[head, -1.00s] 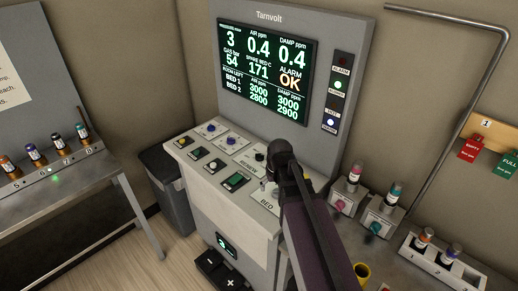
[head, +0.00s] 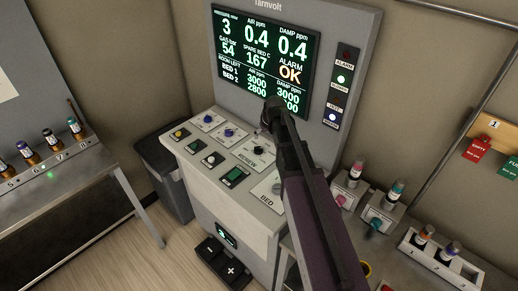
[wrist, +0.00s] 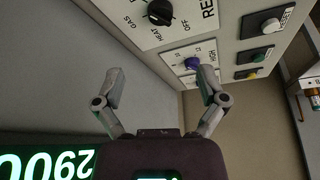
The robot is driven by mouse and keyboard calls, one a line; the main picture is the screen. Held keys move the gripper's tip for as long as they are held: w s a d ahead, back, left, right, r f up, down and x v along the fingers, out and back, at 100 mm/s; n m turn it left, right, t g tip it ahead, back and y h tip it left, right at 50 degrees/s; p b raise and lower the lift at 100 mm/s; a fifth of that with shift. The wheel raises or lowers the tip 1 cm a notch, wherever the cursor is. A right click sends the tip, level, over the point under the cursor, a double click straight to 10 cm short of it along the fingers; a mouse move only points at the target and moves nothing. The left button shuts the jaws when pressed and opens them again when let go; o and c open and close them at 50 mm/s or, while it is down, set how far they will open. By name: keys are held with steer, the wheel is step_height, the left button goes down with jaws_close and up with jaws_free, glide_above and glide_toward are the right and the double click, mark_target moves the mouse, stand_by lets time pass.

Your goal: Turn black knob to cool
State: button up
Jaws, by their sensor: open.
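The black knob (head: 258,150) sits on a white plate on the console top, beside the "RENEW" lettering. In the wrist view the black knob (wrist: 159,12) is at the top edge, with "GAS", "HEAT" and "OFF" lettering around it; I cannot read a "cool" mark. My gripper (wrist: 160,76) is open and empty, its two fingers apart and not touching the knob. In the wrist view the knob lies beyond the fingertips. In the head view my arm hides the fingers.
A blue knob (wrist: 192,62) shows near my right fingertip in the wrist view. The upright display (head: 265,60) stands behind the console top (head: 205,168). Several buttons line its front. Vials stand in a white rack (head: 440,262) at the right.

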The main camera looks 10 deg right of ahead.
mark_target(259, 148)
steer(key=shift+f, duration=0.15)
steer(key=b+x, duration=1.2)
steer(key=x, duration=0.1)
steer(key=shift+w+a+f, duration=0.1)
steer(key=shift+w, duration=0.05)
stand_by(0.4)
stand_by(0.3)
steer(key=c, duration=1.2)
